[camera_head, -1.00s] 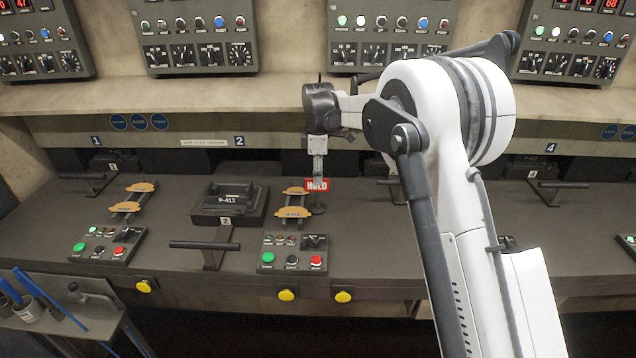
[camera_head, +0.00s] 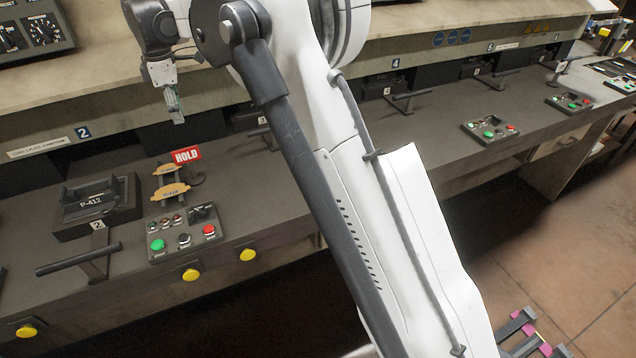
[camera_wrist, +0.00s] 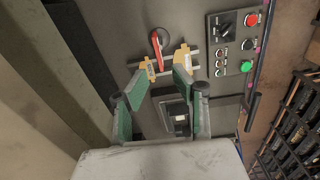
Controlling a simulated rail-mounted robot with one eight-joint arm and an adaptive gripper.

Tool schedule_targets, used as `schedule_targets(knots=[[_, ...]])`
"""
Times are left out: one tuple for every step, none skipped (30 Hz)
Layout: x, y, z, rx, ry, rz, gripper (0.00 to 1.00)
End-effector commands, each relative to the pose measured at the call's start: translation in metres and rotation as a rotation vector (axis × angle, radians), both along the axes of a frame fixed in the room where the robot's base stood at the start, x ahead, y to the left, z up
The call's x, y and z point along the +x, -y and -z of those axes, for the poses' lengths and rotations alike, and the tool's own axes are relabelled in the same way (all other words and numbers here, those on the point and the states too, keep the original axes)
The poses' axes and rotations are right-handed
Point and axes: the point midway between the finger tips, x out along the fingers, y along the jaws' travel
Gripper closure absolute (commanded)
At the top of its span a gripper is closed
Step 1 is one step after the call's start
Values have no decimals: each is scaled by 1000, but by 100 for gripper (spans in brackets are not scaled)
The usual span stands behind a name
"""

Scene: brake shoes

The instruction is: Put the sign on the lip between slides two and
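The red HOLD sign (camera_head: 187,156) stands on a small dark round base on the bench, just right of the tan brake shoes (camera_head: 170,191) at station 2. In the wrist view the sign (camera_wrist: 157,38) shows as a thin red shape beyond the fingertips. My gripper (camera_head: 175,110) is above and slightly left of the sign, apart from it. In the wrist view its two green-padded fingers (camera_wrist: 160,78) are spread with nothing between them. The slide marked 2 has a P-412 block (camera_head: 97,203) left of the shoes. Slide 3 is partly hidden by my arm.
A button panel (camera_head: 184,233) sits in front of the shoes, with yellow knobs (camera_head: 247,255) on the front edge below. A dark handle bar (camera_head: 78,259) sticks out at slide 2. A raised ledge (camera_head: 110,110) runs behind the bench. More panels (camera_head: 490,130) stand right.

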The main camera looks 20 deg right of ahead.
Motion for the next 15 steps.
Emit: schedule_targets(knots=[[-8, 9, -10, 4, 12, 33, 74], [-13, 15, -17, 7, 21, 57, 74], [-21, 22, -25, 12, 34, 92, 74], [-27, 27, -31, 18, 45, 120, 74], [-33, 33, -37, 22, 54, 148, 74], [-41, 41, -45, 28, 68, 185, 74], [-47, 47, -50, 33, 78, 212, 74], [-54, 52, -55, 37, 87, 240, 74], [-63, 59, -62, 44, 100, 277, 74], [-70, 65, -67, 50, 110, 304, 74], [-78, 70, -71, 56, 119, 331, 74], [-87, 77, -77, 64, 133, 367, 74], [-95, 83, -80, 69, 142, 394, 74], [-103, 88, -84, 75, 151, 422, 74], [-114, 94, -88, 84, 164, 458, 74]])
